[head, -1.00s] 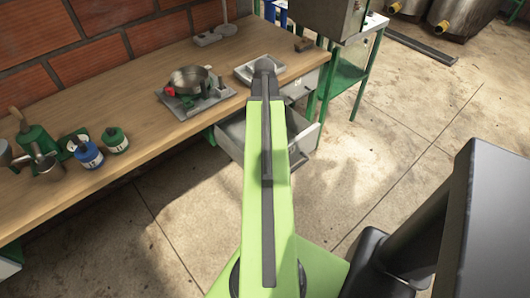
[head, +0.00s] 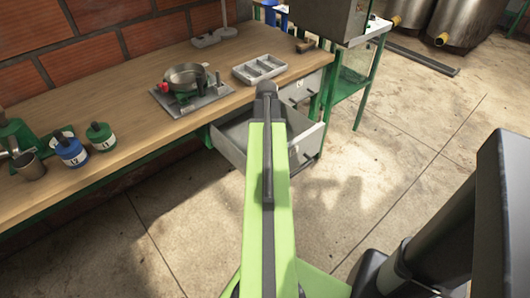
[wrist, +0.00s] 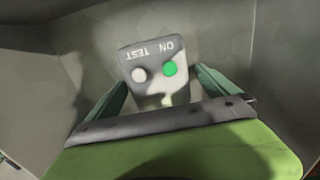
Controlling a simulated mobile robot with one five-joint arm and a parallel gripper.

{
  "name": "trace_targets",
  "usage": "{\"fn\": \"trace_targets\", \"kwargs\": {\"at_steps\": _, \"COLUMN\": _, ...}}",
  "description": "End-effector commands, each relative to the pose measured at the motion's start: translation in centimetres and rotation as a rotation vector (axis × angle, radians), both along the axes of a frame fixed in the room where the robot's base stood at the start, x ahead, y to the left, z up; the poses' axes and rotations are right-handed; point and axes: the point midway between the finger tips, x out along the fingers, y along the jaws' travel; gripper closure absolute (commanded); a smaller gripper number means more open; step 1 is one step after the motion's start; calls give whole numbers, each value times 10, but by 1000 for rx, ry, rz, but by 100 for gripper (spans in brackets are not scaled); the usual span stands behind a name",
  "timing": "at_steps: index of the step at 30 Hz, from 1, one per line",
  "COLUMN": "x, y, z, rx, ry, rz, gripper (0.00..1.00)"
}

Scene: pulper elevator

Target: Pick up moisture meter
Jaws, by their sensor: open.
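The moisture meter is most likely the grey box-shaped device (wrist: 153,62) in the wrist view. It has a white button, a green button and the words ON and TEST, seen upside down. It appears to sit inside the open grey drawer (head: 228,155) under the bench. My gripper (wrist: 163,84) is open, with one green finger on each side of the device's lower part. I cannot tell whether the fingers touch it. In the head view my arm hides the gripper and the device.
A green-framed stand (head: 360,75) is right of the drawer. Grey drawer walls (wrist: 275,60) surround the device. The floor in front is open.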

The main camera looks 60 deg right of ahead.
Motion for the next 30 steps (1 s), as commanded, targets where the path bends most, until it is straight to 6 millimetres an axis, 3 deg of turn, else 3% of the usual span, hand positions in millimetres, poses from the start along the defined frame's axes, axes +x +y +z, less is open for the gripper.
{"fn": "trace_targets", "kwargs": {"at_steps": 3, "x": 0, "y": 0, "z": 2, "rx": 0, "ry": 0, "rz": 0, "gripper": 4}}
{"fn": "trace_targets", "kwargs": {"at_steps": 21, "x": -1, "y": 0, "z": 2, "rx": 0, "ry": 0, "rz": -1, "gripper": 82}}
{"fn": "trace_targets", "kwargs": {"at_steps": 30, "x": -1, "y": 0, "z": 8, "rx": 0, "ry": 0, "rz": -1, "gripper": 82}}
